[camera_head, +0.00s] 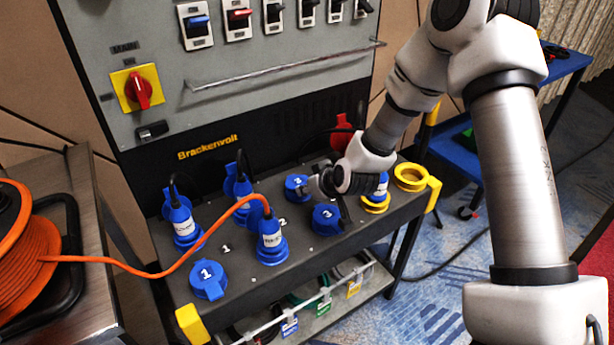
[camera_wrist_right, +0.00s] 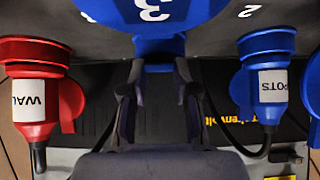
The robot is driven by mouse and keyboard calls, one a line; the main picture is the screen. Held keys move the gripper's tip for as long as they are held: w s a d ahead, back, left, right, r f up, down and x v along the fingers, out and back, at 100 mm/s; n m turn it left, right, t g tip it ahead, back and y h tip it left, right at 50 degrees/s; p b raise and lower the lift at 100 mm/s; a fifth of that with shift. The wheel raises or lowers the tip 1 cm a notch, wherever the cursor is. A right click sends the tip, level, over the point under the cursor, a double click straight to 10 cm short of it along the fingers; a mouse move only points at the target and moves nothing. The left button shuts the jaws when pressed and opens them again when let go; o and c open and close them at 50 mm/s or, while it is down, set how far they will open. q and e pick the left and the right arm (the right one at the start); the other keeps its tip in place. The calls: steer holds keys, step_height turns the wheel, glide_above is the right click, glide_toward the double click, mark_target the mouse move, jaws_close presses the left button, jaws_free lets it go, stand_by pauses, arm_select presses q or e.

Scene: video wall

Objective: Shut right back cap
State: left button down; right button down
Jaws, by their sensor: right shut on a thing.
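The right back cap (camera_head: 297,186) is a round blue lid with a white 3, at the back of the grey socket deck. My right gripper (camera_head: 318,184) is at its right side in the head view. In the right wrist view the cap (camera_wrist_right: 155,14) is at the top centre, and the fingertips (camera_wrist_right: 158,72) are closed about a small blue part at its edge. I cannot tell whether the cap sits flush on its socket. Another blue cap marked 3 (camera_head: 327,219) is in front of it. My left gripper is not in view.
Blue plugs (camera_head: 270,242) stand left of the caps; one labelled SPOTS (camera_wrist_right: 265,85) and a red plug (camera_wrist_right: 35,98) flank the gripper. A yellow ring socket (camera_head: 411,177) is at right. An orange cable (camera_head: 150,274) crosses the front left. A switch panel (camera_head: 270,75) rises behind.

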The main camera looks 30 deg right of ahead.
steer(key=shift+s+a+f, duration=0.1)
steer(key=shift+s+f, duration=0.15)
steer(key=shift+f, duration=0.3)
steer(key=shift+s+f, duration=0.25)
steer(key=shift+f, duration=0.4)
steer(key=c, duration=0.9)
jaws_free()
steer(key=shift+w, duration=0.1)
steer(key=shift+r, duration=0.3)
steer(key=v, duration=1.1)
steer(key=shift+s+r, duration=0.2)
steer(key=shift+s, duration=0.15)
